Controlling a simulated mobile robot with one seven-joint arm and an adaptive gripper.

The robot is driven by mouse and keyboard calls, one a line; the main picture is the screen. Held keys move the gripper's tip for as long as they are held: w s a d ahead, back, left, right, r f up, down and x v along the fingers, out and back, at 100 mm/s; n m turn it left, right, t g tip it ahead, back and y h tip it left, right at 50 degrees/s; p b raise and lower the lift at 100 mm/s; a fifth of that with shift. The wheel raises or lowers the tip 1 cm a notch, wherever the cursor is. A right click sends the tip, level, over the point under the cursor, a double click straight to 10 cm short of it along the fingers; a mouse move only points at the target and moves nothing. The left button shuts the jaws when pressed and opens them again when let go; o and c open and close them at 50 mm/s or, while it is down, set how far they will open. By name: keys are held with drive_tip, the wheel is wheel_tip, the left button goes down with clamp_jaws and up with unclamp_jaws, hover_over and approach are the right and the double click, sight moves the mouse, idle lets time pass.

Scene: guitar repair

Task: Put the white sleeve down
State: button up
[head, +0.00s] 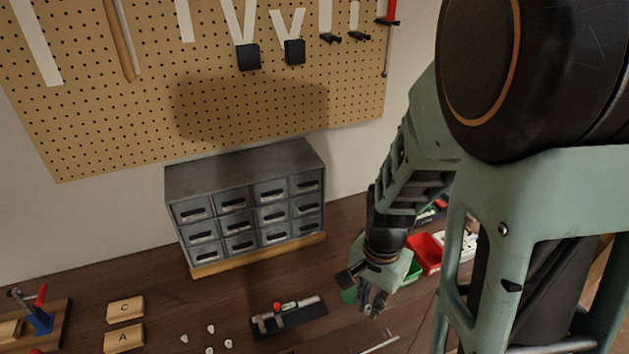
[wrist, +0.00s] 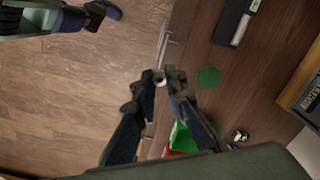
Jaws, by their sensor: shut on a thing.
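My gripper (head: 372,308) is over the right part of the dark bench in the head view. In the wrist view its fingertips (wrist: 166,76) are nearly together, shut on a small pale ring-shaped piece, the white sleeve (wrist: 159,79). Only the sleeve's end shows; the fingers hide the rest. I cannot make the sleeve out in the head view. A flat green disc (wrist: 208,78) lies on the bench to the right of the fingertips in the wrist view. It shows partly behind my gripper in the head view (head: 348,296).
A green bin (wrist: 181,138) and a red bin (head: 425,253) stand close to my gripper. A black tray with a caliper (head: 289,316) lies to its left. Metal rods (head: 380,343) lie near the front edge. A grey drawer cabinet (head: 248,205) stands at the back.

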drive_tip(key=w+r+n, duration=0.1)
drive_tip(key=w+n, duration=0.7)
drive_tip(key=w, duration=0.3)
drive_tip(key=shift+w+a+r, duration=0.2)
drive_tip(key=shift+w+a, duration=0.05)
drive_tip(key=shift+a, duration=0.15)
